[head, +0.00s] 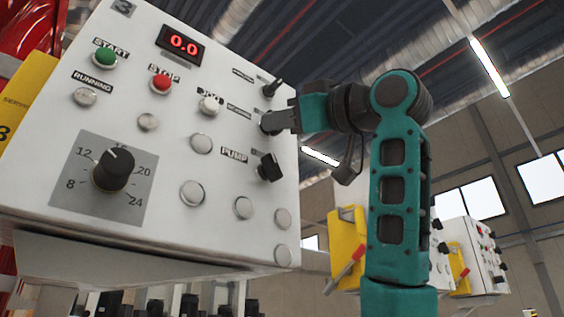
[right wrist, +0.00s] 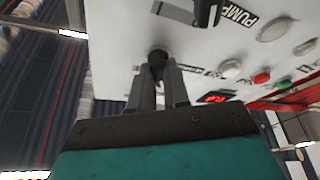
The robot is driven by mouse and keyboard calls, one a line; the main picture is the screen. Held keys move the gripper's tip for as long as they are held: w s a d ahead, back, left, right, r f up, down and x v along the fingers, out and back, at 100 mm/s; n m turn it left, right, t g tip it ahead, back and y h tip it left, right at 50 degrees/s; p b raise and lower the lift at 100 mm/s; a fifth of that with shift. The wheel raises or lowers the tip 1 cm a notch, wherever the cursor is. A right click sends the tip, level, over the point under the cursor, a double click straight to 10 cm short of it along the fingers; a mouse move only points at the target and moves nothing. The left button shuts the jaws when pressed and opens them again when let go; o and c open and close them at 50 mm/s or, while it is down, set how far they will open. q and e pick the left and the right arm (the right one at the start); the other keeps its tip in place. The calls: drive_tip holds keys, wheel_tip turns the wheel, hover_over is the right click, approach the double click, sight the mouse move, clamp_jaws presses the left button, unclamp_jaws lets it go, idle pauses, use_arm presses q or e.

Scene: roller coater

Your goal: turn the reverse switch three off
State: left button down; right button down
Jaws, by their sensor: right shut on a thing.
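The white control panel (head: 225,120) marked 3 fills the left of the head view. My right gripper (head: 272,122) reaches in from the right and is shut on the middle black switch (head: 265,121) of the panel's right column. The gripper hides most of this switch. Its small label is too small to read. In the right wrist view, the fingers of my right gripper (right wrist: 167,84) close around the dark knob (right wrist: 157,58) of the switch. Whether it is set on or off cannot be told. My left gripper is not in view.
Another black switch (head: 271,88) sits just above and the PUMP switch (head: 269,167) just below. A black dial (head: 113,169), a green START button (head: 104,57) and a red STOP button (head: 161,83) are farther left. More panels (head: 478,255) stand behind my arm.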

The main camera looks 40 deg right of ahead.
drive_tip(key=c, duration=1.1)
unclamp_jaws()
drive_tip(key=b+v, duration=0.3)
drive_tip(key=v, duration=1)
drive_tip(key=shift+b, duration=0.3)
drive_tip(key=shift+w, duration=0.1)
drive_tip(key=shift+d, duration=0.1)
